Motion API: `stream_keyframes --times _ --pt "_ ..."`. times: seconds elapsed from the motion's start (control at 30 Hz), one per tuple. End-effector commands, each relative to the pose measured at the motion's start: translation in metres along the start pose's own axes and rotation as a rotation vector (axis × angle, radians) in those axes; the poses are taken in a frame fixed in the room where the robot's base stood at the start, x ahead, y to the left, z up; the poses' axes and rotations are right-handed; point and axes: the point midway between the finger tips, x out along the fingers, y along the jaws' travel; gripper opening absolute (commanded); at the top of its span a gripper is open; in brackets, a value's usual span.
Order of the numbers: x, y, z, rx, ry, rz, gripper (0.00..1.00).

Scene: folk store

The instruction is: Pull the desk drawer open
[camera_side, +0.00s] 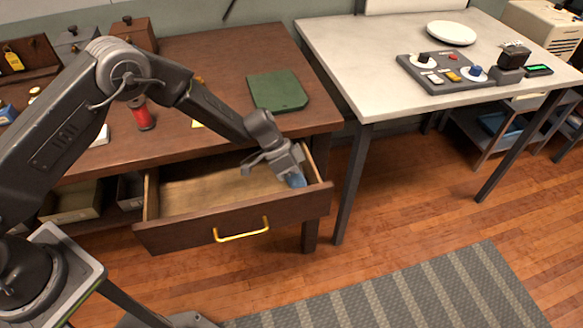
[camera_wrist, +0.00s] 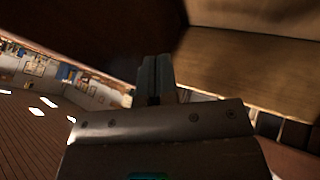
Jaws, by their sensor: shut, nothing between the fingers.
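The desk drawer (camera_side: 185,231) stands pulled out from under the brown desk. Its wooden floor (camera_side: 215,190) is bare where it shows, and a yellow handle (camera_side: 241,231) sits on its front. My gripper (camera_side: 296,180) is at the drawer's right front corner, near the right side wall and the inner face of the front. Its bluish fingertips are shut with nothing between them. In the wrist view the closed fingers (camera_wrist: 155,78) point toward dark wood, with a lighter wooden surface (camera_wrist: 255,65) to the right. I cannot tell whether the fingers touch the drawer.
The desk top holds a green mat (camera_side: 277,91), a red spool (camera_side: 142,114) and small boxes. A light-topped table (camera_side: 350,60) with a control panel (camera_side: 445,74) stands to the right. A striped rug (camera_side: 400,295) lies on the clear floor in front.

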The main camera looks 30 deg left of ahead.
Motion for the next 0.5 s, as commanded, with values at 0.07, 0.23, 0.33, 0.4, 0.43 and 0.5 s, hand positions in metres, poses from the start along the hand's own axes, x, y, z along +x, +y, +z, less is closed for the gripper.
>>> stream_keyframes --times 0.07,0.23,0.33,0.4,0.43,0.5 --pt "0.0017 0.0041 -0.0001 -0.001 0.0 0.0 0.0" --pt "0.0026 0.0062 -0.0002 -0.001 0.001 0.0 0.0" --pt "0.0024 0.006 -0.0002 -0.001 0.001 0.0 0.0" --pt "0.0023 0.006 -0.0002 -0.001 0.001 0.0 0.0" --pt "0.0024 0.0063 -0.0003 -0.001 0.001 0.0 0.0" --pt "0.0049 0.011 -0.0004 0.0 0.0 0.001 0.0"
